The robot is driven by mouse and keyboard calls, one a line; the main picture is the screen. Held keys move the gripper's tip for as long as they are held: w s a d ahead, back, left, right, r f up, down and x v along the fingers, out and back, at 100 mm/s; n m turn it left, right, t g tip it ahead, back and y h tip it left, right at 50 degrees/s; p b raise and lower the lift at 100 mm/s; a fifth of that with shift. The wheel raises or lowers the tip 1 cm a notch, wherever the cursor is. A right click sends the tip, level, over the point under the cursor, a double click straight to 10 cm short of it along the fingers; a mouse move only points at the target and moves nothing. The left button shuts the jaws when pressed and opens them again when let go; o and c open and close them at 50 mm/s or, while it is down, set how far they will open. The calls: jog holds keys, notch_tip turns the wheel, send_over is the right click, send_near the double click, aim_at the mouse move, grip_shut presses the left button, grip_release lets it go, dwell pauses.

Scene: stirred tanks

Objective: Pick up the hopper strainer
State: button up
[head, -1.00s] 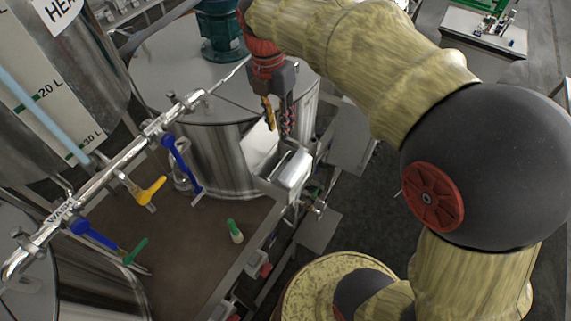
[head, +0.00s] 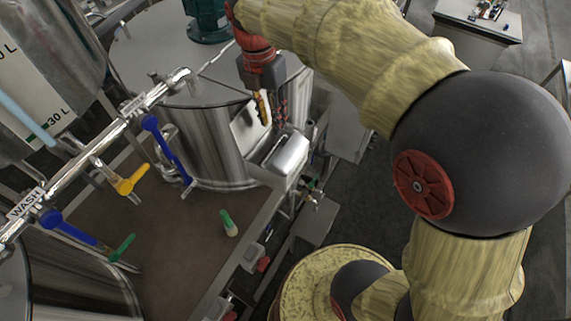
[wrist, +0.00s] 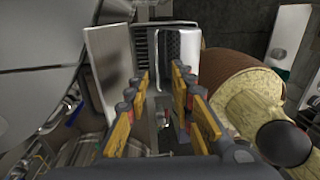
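A silver hopper-like fitting stands at the side of the large steel tank (head: 215,150). It has a raised pale plate (head: 246,130) and a rounded silver box (head: 287,157). In the wrist view the plate (wrist: 108,75) is at left, the rounded box (wrist: 181,55) at right, and a dark slatted grille (wrist: 146,50) between them. I cannot tell for certain which part is the strainer. My gripper (head: 271,116) hangs above this fitting, pointing down. In the wrist view my gripper (wrist: 161,78) is open, its fingers apart, with nothing held between them.
A steel wash pipe (head: 95,150) with blue, yellow and green handles runs at the left. A brown bench top (head: 165,235) carries a small green-topped item (head: 229,223). A green motor (head: 208,22) sits on the tank lid.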

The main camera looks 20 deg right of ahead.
jog(key=b, duration=0.3)
send_over(273, 149)
jog(key=w, duration=0.1)
notch_tip(273, 149, down, 4)
jog(key=shift+s+d+f+p, duration=0.15)
jog(key=shift+f+p, duration=0.15)
jog(key=shift+f, duration=1)
jog(key=shift+s+a+f+p, duration=0.15)
jog(key=shift+f+p, duration=0.15)
jog(key=shift+f, duration=0.95)
jog(key=shift+s+d+f+p, duration=0.15)
jog(key=shift+f+p, duration=0.15)
jog(key=shift+f, duration=1)
jog(key=shift+c, duration=0.4)
grip_shut()
